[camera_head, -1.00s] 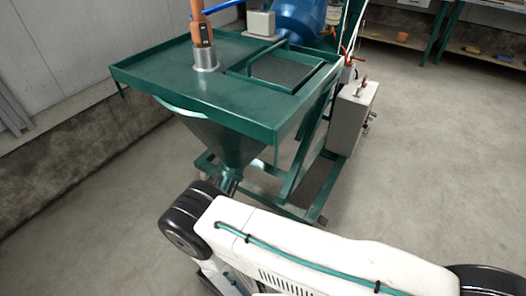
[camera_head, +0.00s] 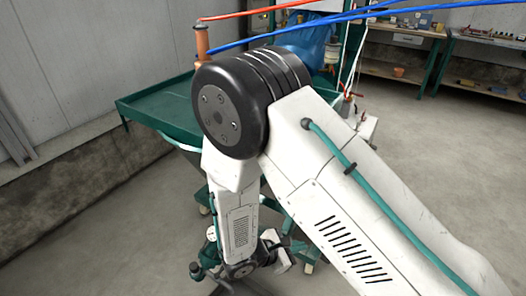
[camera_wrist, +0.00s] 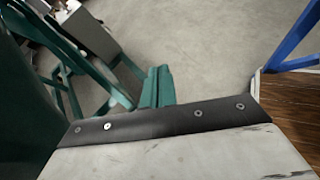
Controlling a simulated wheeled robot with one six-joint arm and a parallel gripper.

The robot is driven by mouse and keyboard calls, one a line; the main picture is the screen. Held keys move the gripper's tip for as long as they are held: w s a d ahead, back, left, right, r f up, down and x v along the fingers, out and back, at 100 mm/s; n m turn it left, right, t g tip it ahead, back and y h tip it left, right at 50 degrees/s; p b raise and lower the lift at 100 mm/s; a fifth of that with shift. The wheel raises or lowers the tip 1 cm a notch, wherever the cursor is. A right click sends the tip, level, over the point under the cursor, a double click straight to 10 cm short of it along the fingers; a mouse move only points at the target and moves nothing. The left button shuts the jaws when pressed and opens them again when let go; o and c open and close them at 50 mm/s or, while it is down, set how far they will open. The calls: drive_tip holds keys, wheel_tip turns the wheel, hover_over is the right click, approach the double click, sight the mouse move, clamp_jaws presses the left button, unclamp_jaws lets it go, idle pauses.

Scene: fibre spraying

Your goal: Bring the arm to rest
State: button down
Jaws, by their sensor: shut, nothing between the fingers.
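My arm fills the middle of the head view, its elbow raised high with a black joint cap. The forearm hangs down from it to the wrist near the bottom edge.
A copper-coloured nozzle piece (camera_head: 202,42) stands on the machine, with a red hose (camera_head: 260,12) and blue hoses (camera_head: 350,16) above. Shelves (camera_head: 400,65) line the back right. Grey floor (camera_head: 440,150) is free at right. A white plate with a black strip (camera_wrist: 165,122) crosses the wrist view.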

drive_tip(key=s+d+r+m+g+y, duration=0.1)
drive_tip(key=s+d+r+m+y, duration=0.2)
drive_tip(key=r, duration=0.9)
drive_tip(key=s+d+r+m+g+y, duration=0.2)
drive_tip(key=s+d+r+m+y, duration=0.2)
drive_tip(key=s+d+r+m, duration=0.4)
drive_tip(key=s+d+r+m+g+y, duration=0.1)
drive_tip(key=s+d+r+m+y, duration=0.3)
drive_tip(key=r, duration=1.3)
drive_tip(key=s+d+m, duration=0.1)
drive_tip(key=s+m, duration=0.2)
drive_tip(key=m, duration=0.3)
drive_tip(key=shift+s+d+m, duration=0.25)
drive_tip(key=shift+m, duration=0.05)
